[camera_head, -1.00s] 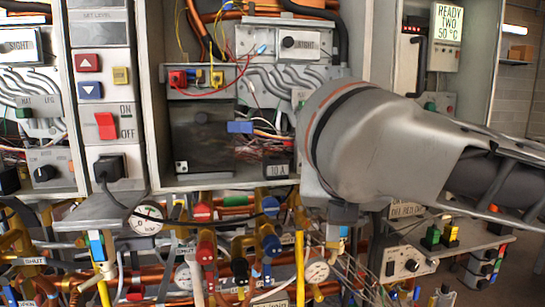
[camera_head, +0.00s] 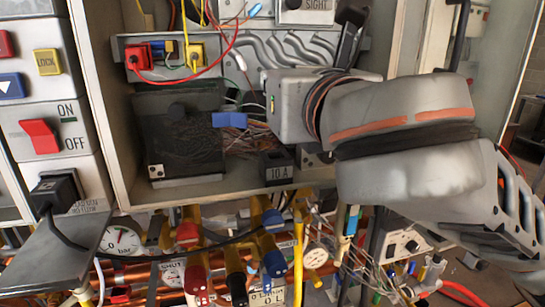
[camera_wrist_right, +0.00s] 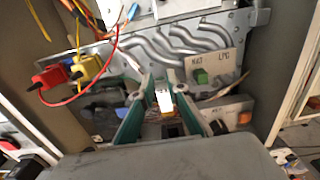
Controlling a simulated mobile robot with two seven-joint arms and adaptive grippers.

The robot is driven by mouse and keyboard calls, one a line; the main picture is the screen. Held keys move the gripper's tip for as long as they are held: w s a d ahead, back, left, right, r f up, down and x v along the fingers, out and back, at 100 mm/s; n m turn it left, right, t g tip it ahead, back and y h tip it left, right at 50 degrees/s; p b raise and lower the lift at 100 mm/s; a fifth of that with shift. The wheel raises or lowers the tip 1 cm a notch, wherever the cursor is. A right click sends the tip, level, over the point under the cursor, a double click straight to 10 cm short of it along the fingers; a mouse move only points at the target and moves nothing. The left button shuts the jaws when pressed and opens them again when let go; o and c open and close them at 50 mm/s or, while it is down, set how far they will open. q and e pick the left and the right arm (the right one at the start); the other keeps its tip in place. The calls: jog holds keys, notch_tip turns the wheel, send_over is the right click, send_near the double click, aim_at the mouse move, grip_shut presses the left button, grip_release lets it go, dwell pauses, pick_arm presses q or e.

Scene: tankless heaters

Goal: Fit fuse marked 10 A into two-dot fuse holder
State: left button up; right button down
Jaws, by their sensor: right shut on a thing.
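My right gripper (camera_head: 272,108) reaches into the open cabinet from the right; its own body hides its fingers in the head view. In the right wrist view its two green-sided fingers (camera_wrist_right: 163,88) are closed in around a small white piece with an orange lower end (camera_wrist_right: 165,101), which looks like the fuse; no marking on it is readable. My left gripper is not seen.
A blue block (camera_head: 229,119) and loose thin wires lie between the dark box and my gripper. Red (camera_head: 137,60) and yellow (camera_head: 195,57) plugs with cables sit above. Valves, pipes and a gauge (camera_head: 121,240) crowd the space below the cabinet.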

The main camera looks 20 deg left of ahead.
jog(key=shift+s+d+f, duration=0.1)
jog(key=shift+f, duration=4.65)
jog(key=c, duration=2)
grip_release()
jog(key=b+v, duration=0.4)
jog(key=v, duration=0.8)
jog(key=shift+r, duration=0.1)
